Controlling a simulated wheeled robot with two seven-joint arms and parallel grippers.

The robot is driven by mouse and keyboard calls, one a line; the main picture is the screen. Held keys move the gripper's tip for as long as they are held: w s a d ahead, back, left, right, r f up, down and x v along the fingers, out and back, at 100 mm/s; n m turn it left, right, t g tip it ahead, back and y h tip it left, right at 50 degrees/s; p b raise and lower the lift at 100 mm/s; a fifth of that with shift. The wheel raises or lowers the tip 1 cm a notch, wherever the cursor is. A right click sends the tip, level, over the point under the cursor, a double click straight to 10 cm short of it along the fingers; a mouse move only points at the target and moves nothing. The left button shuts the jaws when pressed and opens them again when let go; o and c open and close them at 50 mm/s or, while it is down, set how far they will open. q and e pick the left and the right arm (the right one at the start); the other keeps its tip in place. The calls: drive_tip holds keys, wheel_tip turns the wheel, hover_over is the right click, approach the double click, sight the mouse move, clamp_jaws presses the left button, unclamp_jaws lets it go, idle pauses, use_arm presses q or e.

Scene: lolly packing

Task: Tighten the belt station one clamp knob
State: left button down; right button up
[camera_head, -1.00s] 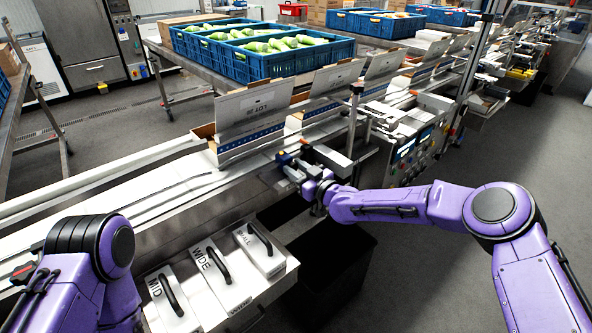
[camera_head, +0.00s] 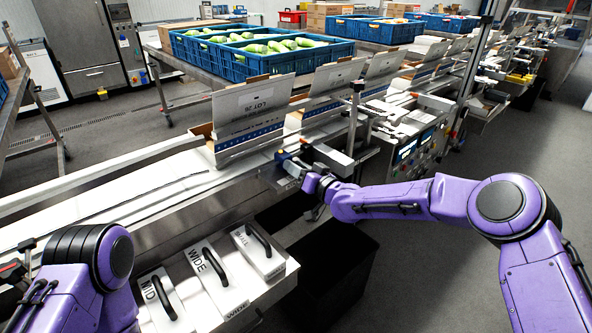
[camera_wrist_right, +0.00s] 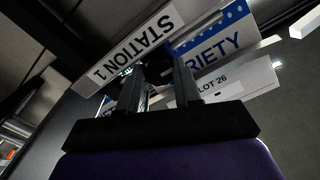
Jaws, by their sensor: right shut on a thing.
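My right arm reaches in from the right, and its gripper (camera_head: 296,168) is at the front edge of the conveyor, beside an open carton. In the right wrist view the two fingers (camera_wrist_right: 158,88) stand on either side of a dark part, the clamp knob (camera_wrist_right: 155,70), and are shut on it. The knob lies just under the "STATION 1" sign (camera_wrist_right: 128,48) and is mostly hidden by the fingers and shadow; how tight it is cannot be told. My left arm shows at the lower left of the head view, with its gripper out of sight.
An open carton (camera_head: 245,110) stands on the belt behind the gripper, with more cartons along the line. Labelled pieces with black handles, including "WIDE" (camera_head: 207,262), lie on a front shelf. A dark bin (camera_head: 330,270) stands below my right forearm. Blue crates (camera_head: 262,62) are behind.

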idle(0.3)
drive_tip(key=o, duration=1)
drive_tip(key=shift+o, duration=0.2)
drive_tip(key=v, duration=1)
drive_tip(key=shift+s+d+b, duration=0.2)
drive_tip(key=shift+s+b, duration=0.1)
drive_tip(key=shift+b, duration=0.05)
